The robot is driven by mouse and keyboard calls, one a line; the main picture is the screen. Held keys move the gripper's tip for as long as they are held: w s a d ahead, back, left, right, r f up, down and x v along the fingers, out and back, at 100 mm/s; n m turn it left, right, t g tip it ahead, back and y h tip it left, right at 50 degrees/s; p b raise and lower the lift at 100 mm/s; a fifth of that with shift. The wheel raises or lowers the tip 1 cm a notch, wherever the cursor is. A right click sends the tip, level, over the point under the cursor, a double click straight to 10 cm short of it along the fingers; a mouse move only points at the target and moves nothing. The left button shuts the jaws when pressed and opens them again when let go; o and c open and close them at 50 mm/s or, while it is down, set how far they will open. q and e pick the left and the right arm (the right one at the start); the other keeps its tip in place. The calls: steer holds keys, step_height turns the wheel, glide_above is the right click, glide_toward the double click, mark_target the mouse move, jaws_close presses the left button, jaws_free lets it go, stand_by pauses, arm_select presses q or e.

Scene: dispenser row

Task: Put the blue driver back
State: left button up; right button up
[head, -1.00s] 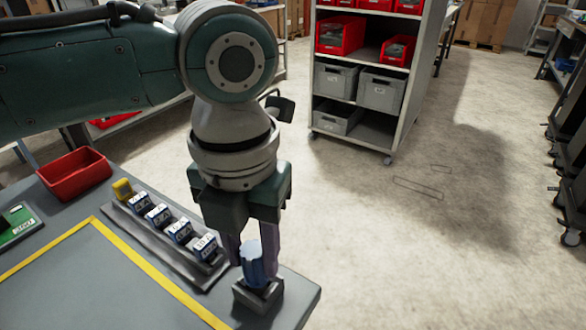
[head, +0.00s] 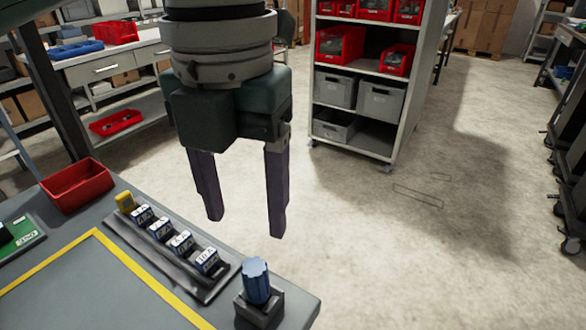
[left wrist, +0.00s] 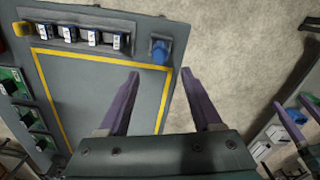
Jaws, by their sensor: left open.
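The blue driver (head: 257,281) stands upright in a small dark holder (head: 259,308) at the near right corner of the grey table. It also shows in the left wrist view (left wrist: 160,52), in its holder beside the row. My left gripper (head: 246,228) is open and empty, above and apart from the driver. Its two purple fingers also show in the left wrist view (left wrist: 161,76), with nothing between them. The driver's lower part is hidden inside the holder. My right gripper is not clearly in view in the head view.
A rail (head: 172,262) with several white-and-blue labelled dispensers and a yellow piece (head: 125,202) lies left of the holder. A red bin (head: 77,186) sits at the table's left. Yellow tape (head: 150,277) marks a clear area. A grey shelf (head: 400,110) stands beyond open floor.

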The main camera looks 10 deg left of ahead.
arm_select(q)
steer(key=s+d+f+n+t+h, duration=0.1)
steer(key=s+d+f+n+h, duration=0.2)
steer(key=n, duration=0.6)
steer(key=s+d+f+n+t+h, duration=0.1)
steer(key=s+d+f+n, duration=0.1)
steer(key=s+n, duration=0.5)
steer(key=s+a+f+n+y, duration=0.1)
steer(key=s+a+n+y, duration=0.1)
steer(key=a+n, duration=0.4)
steer(key=s+a+f+n+t+y, duration=0.1)
steer(key=s+a+n, duration=0.3)
steer(key=n, duration=0.9)
steer(key=a, duration=0.3)
steer(key=shift+s+f+t+y, duration=0.15)
steer(key=shift+f+t+y, duration=0.15)
steer(key=shift+f+y, duration=0.1)
steer(key=shift+a, duration=0.1)
